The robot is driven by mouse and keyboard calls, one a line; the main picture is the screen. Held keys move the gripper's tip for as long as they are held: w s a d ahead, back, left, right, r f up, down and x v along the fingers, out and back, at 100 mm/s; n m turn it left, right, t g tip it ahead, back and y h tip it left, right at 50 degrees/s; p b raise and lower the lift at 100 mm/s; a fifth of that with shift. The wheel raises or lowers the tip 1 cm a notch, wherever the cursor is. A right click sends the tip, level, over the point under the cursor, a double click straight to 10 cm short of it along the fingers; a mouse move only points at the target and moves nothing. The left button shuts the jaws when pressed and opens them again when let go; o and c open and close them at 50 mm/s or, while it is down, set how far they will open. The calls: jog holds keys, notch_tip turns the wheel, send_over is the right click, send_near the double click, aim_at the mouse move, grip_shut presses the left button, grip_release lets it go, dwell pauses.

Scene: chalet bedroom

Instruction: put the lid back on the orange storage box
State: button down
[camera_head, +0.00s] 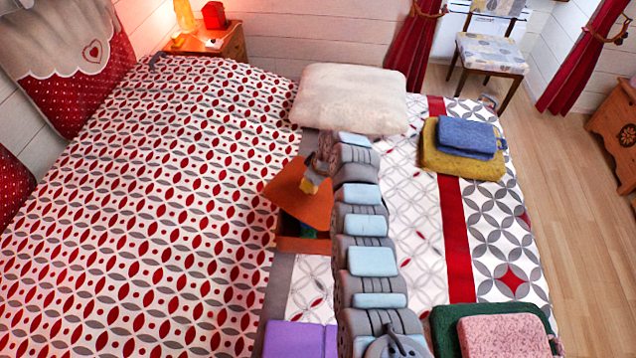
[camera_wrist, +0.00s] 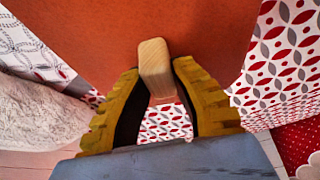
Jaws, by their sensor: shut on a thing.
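The orange lid (camera_head: 292,192) shows in the head view, tilted and turned relative to the orange storage box (camera_head: 300,244) below it. In the wrist view the lid (camera_wrist: 90,35) fills the top, with its pale wooden handle (camera_wrist: 154,68) between the yellow fingers of my gripper (camera_wrist: 158,85). My gripper (camera_head: 311,184) is shut on this handle. The lid hides much of the box opening. A bit of green shows inside the box near its front right. My arm hides the area right of the box.
A cream cushion (camera_head: 350,98) lies behind the box on the bed. Blue cloth (camera_head: 466,137) on yellow cloth (camera_head: 440,160) lies at right. Pink (camera_head: 505,338) and green (camera_head: 444,322) folded cloths lie front right, a purple one (camera_head: 296,340) in front. The left of the bed is clear.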

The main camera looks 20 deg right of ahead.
aim_at(310, 192)
jog(key=shift+f+b, duration=1.3)
jog(key=shift+f, duration=1.05)
jog(key=shift+f+b, duration=0.65)
jog(key=shift+f, duration=0.15)
jog(key=shift+r, duration=0.1)
jog(key=shift+f+b, duration=0.25)
jog(key=shift+b, duration=0.4)
dwell(0.6)
jog(key=shift+c, duration=2.1)
grip_release()
jog(key=shift+r, duration=0.15)
jog(key=shift+r+p, duration=1.35)
jog(key=shift+r, duration=2.05)
